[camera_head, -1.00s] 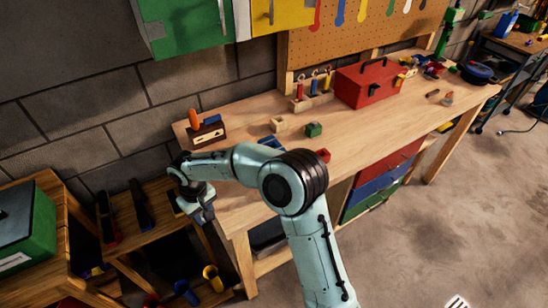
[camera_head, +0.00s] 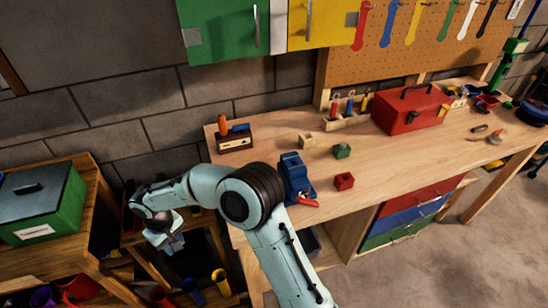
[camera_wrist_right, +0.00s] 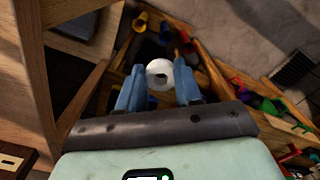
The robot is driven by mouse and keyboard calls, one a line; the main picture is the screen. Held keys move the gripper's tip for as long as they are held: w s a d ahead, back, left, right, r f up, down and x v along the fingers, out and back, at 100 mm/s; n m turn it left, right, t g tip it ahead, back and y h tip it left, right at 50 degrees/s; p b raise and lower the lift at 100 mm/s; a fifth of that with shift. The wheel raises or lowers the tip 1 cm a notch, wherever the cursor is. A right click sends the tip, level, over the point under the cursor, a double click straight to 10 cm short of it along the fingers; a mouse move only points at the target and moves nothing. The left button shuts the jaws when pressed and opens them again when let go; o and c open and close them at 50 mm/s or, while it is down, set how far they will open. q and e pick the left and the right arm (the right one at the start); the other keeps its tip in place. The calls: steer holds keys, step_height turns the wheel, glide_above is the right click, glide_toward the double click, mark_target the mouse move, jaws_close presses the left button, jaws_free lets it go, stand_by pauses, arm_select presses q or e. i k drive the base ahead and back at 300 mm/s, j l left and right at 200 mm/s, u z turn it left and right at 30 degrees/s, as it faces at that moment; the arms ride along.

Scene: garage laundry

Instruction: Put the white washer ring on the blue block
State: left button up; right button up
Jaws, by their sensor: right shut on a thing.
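My right gripper (camera_head: 173,243) hangs over the low shelf, left of the workbench's near-left corner, pointing down. In the wrist view the gripper (camera_wrist_right: 159,66) is shut on the white washer ring (camera_wrist_right: 151,72), which shows as a thick white ring with a dark hole between the blue fingers. I cannot make out the ring clearly in the head view. A blue vise-like thing (camera_head: 292,170) with a red handle stands on the bench's near edge; I cannot tell whether it is the blue block. A small blue piece (camera_head: 238,128) sits on the wooden box. My left gripper is out of view.
The bench (camera_head: 400,160) holds a tan block (camera_head: 307,140), a green block (camera_head: 342,151), a red block (camera_head: 344,181) and a red toolbox (camera_head: 409,110). Coloured cups, one yellow (camera_head: 220,281), stand below the gripper. A green box (camera_head: 42,205) sits at left.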

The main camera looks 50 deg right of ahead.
mark_target(293, 162)
steer(key=k+l+u, duration=0.4)
steer(key=k+l, duration=0.15)
steer(key=k+l+u, duration=0.1)
steer(key=k+l, duration=0.55)
steer(key=l, duration=0.1)
